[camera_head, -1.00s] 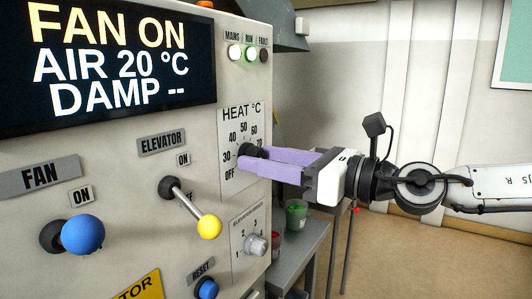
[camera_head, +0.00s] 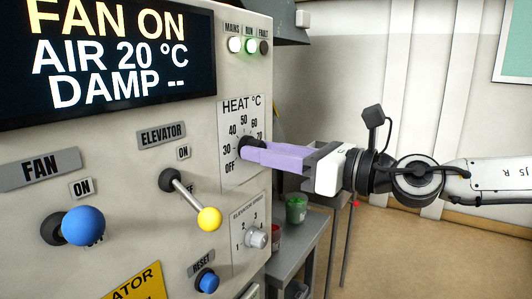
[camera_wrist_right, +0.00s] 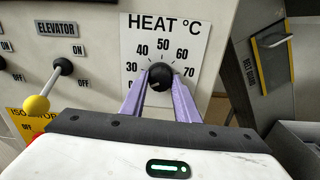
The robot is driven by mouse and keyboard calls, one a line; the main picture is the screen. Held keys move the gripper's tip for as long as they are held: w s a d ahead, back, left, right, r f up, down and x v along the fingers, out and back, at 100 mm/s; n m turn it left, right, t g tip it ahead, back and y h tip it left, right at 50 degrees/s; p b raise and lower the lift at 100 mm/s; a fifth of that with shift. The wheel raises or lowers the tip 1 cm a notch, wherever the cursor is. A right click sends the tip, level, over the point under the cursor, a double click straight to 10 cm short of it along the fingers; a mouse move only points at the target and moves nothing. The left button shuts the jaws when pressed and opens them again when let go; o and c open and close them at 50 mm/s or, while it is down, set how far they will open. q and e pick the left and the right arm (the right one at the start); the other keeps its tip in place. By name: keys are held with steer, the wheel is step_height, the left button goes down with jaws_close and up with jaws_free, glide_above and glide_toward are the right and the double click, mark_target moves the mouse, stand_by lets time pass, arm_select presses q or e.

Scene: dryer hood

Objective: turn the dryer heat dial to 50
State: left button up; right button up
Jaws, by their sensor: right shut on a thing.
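The heat dial (camera_wrist_right: 160,76) is a round black knob on a white scale plate (camera_head: 241,115) marked from OFF through 30, 40, 50, 60 and 70. My right gripper (camera_head: 252,151) reaches in from the right, its lilac fingers shut on the knob. In the right wrist view, one finger of this gripper (camera_wrist_right: 160,88) lies on each side of the knob. I cannot clearly read where the knob's pointer stands. The display (camera_head: 108,55) reads FAN ON, AIR 20 °C, DAMP --. My left gripper is out of view.
The elevator lever with a yellow ball (camera_head: 209,219) sticks out left of the dial. A blue fan knob (camera_head: 82,226), the elevator speed dial (camera_head: 256,239) and a blue reset button (camera_head: 207,281) are on the same panel. A grey bench (camera_head: 297,244) with small pots stands behind the panel's right edge.

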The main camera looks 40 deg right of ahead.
steer(key=shift+r+m+b, duration=0.1)
steer(key=shift+m+b, duration=1.45)
steer(key=shift+m, duration=10.05)
steer(key=o, duration=1)
steer(key=shift+o, duration=0.2)
